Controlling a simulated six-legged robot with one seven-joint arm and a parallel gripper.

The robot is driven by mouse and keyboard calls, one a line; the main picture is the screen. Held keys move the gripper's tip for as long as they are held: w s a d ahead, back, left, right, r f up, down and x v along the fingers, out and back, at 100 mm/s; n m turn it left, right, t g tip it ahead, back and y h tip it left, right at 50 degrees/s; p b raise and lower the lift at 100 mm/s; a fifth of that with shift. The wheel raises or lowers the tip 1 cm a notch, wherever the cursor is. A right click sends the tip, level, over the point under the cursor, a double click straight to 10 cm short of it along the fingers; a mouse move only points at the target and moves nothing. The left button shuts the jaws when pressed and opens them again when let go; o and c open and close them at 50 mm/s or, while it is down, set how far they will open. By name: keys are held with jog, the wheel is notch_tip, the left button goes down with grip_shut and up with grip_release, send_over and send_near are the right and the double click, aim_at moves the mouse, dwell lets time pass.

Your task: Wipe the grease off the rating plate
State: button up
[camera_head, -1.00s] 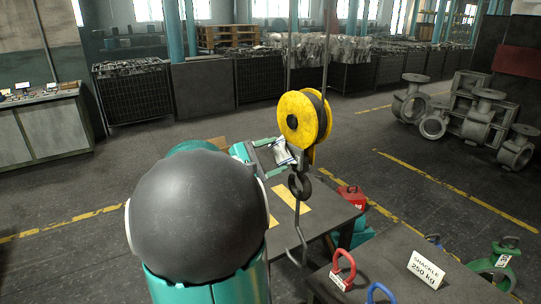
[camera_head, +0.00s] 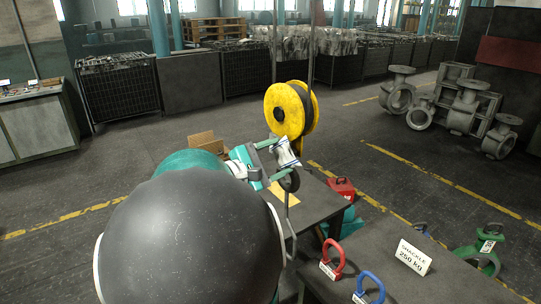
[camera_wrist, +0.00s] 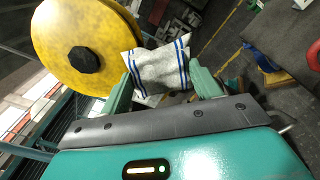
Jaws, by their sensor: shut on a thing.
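My gripper (camera_head: 277,150) is shut on a white cloth (camera_head: 288,152) with blue stripes, seen from the head just in front of the lower part of a yellow hoist block (camera_head: 283,110). In the wrist view the cloth (camera_wrist: 160,70) is pinched between the two green fingers of my gripper (camera_wrist: 163,82), and the yellow block (camera_wrist: 60,45) is close beside it at upper left. From the head, the cloth and gripper cover part of the hook (camera_head: 291,182) below the block. I cannot make out the rating plate or any grease in either view.
A nearer bench (camera_head: 440,285) carries red and blue shackles and a "SHACKLE 250 kg" sign (camera_head: 413,257). Grey valve castings (camera_head: 465,105) stand at right. A cardboard box (camera_head: 206,142) is behind my arm.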

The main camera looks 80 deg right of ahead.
jog(key=v, duration=0.6)
dwell(0.6)
jog(key=shift+v, duration=1.55)
